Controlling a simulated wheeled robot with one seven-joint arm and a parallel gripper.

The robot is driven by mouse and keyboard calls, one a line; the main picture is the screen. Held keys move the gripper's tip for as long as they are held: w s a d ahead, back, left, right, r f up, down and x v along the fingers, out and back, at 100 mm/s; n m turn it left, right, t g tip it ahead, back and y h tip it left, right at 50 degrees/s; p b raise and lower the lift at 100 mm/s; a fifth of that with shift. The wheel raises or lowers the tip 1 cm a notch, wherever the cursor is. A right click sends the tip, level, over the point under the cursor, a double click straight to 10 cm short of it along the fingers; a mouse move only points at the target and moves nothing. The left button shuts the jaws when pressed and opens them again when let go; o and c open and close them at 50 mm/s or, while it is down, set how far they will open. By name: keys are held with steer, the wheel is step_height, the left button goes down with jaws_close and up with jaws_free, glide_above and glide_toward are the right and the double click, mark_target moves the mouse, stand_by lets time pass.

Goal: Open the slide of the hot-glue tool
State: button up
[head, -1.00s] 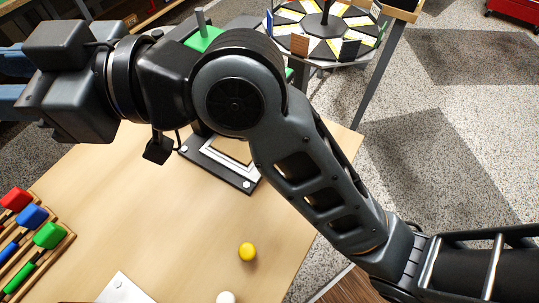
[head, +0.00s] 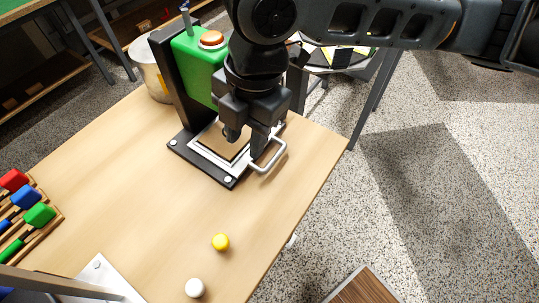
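The hot-glue tool has a green body (head: 197,68) with an orange button on top, held on a dark upright frame over a black base (head: 181,150). A white-framed slide (head: 208,156) with a tan middle lies on that base. Its silver loop handle (head: 276,157) sticks out on the right side. My gripper (head: 243,150) points down over the slide, with its fingers close to the handle. The fingers look apart, one over the tan part and one beside the handle. I cannot tell whether a finger touches the handle.
On the wooden table (head: 130,185) stand a yellow ball (head: 220,242) and a white ball (head: 195,288) in front. Red, blue and green handled pieces (head: 25,196) sit at the left edge. A metal pot (head: 150,72) stands behind the tool. The table right of the handle is clear.

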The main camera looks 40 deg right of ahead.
steer(key=h, duration=0.2)
glide_above(272, 161)
steer(key=shift+f+g, duration=0.4)
steer(key=shift+f, duration=3.85)
jaws_close()
